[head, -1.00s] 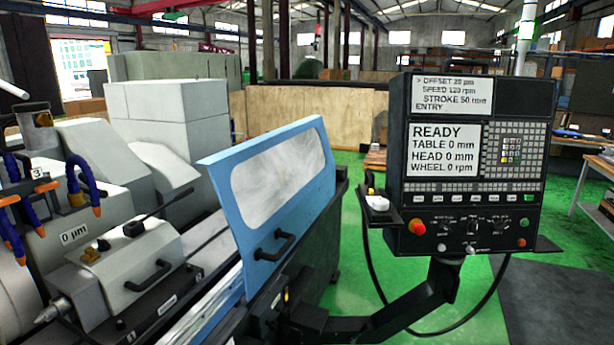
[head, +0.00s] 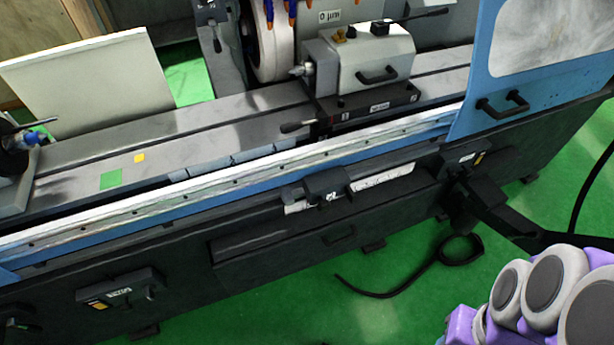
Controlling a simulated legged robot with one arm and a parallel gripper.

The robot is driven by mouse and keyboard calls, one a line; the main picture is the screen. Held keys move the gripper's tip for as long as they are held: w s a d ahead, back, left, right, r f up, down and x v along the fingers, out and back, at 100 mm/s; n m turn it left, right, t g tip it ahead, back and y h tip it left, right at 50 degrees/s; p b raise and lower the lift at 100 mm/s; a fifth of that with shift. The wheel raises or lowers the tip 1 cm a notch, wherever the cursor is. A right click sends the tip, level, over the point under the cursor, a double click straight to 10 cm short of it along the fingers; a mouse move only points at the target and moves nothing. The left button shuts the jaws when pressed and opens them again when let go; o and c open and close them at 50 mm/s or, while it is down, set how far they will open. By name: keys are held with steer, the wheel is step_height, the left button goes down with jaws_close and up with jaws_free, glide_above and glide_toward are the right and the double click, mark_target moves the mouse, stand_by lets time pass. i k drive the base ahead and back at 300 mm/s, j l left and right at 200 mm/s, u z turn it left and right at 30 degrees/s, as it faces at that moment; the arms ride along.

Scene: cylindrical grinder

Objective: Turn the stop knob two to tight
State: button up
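A black block (head: 326,183) sits on the front rail of the grinder, below the table edge. It has a small pale mark on its front that looks like a 2, too small to read surely. A silvery cylindrical piece (head: 297,206) sticks out at its lower left, and a white labelled bar (head: 382,177) extends to its right. I cannot tell which part is the stop knob or how tight it is. Purple and grey links of my arm fill the lower right corner, but my gripper is not in view.
The blue sliding guard (head: 545,55) with a black handle stands at the upper right. The tailstock (head: 372,60) sits on the table above the block. A black support arm (head: 520,225) juts out at the right, and a cable (head: 425,275) lies on the green floor.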

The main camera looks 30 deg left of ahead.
mark_target(324, 206)
steer(key=u, duration=1.15)
